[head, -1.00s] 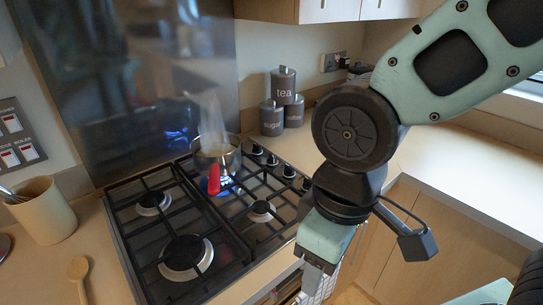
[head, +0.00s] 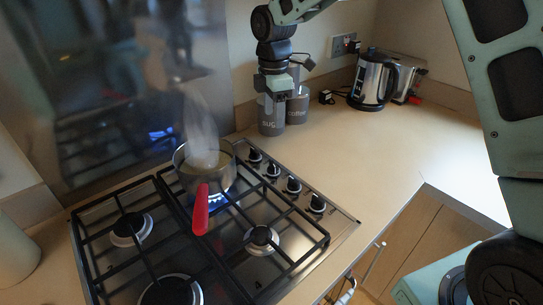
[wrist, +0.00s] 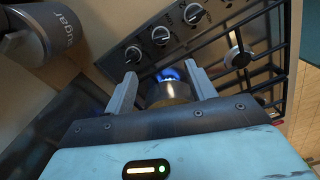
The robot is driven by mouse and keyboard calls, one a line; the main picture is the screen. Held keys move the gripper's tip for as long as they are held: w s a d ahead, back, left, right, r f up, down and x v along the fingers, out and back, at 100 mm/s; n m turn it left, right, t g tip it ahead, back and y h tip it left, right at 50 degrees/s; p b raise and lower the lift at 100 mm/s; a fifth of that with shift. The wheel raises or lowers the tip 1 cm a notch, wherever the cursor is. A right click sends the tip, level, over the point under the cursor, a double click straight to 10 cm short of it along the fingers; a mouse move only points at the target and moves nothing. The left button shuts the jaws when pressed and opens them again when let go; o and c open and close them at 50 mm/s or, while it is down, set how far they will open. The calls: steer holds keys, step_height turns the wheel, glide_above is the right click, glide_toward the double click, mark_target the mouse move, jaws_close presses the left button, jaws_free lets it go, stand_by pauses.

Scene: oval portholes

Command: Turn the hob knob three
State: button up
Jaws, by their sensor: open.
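A row of several black hob knobs runs along the right side of the gas hob (head: 335,232): a back knob (head: 255,155), then a second (head: 273,170), a third (head: 293,184) and a front one (head: 316,203). In the wrist view, knobs (wrist: 160,35) lie beyond the fingertips. My gripper (wrist: 160,70) is open, with nothing held. In the head view my gripper (head: 272,92) is at the back, in front of the canisters and beyond the back knob; its fingertips are hard to make out there.
A steaming glass pot (head: 222,180) with a red handle (head: 201,210) stands over a lit blue flame (head: 217,200), close to the knobs. Grey canisters (head: 298,108) stand at the back. A kettle (head: 372,82) is further right. The worktop (head: 385,160) right of the knobs is clear.

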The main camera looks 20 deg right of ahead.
mark_target(273, 164)
step_height(273, 164, down, 16)
steer(key=p, duration=0.3)
steer(key=shift+s, duration=0.1)
steer(key=shift+c, duration=0.2)
